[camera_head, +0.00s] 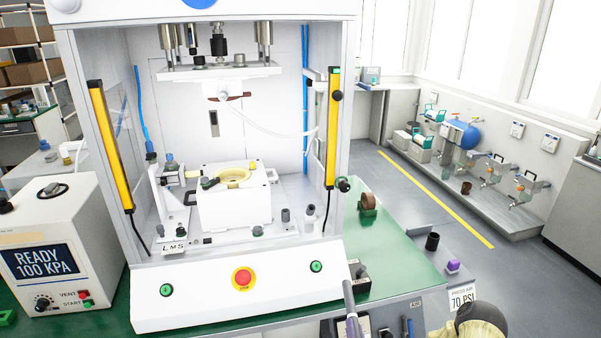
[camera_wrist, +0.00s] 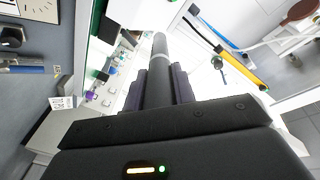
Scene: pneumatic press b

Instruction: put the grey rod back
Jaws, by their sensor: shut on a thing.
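The grey rod (camera_wrist: 160,45) is a slim cylinder with a paler band, seen in the wrist view pointing away from my gripper (camera_wrist: 163,82). The dark purple fingers are shut on its near part. In the head view the rod (camera_head: 349,296) stands nearly upright, slightly tilted, at the bottom edge, in front of the press's right front corner. The fingers of my gripper (camera_head: 353,326) show just below it. The fingers hide the rod's lower end.
The white press (camera_head: 150,310) has yellow side bars (camera_head: 333,130) and a white block (camera_head: 235,208) with a cream ring inside. Small dark pegs (camera_head: 285,215) stand on its base plate. The green bench (camera_head: 395,245) has clear room.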

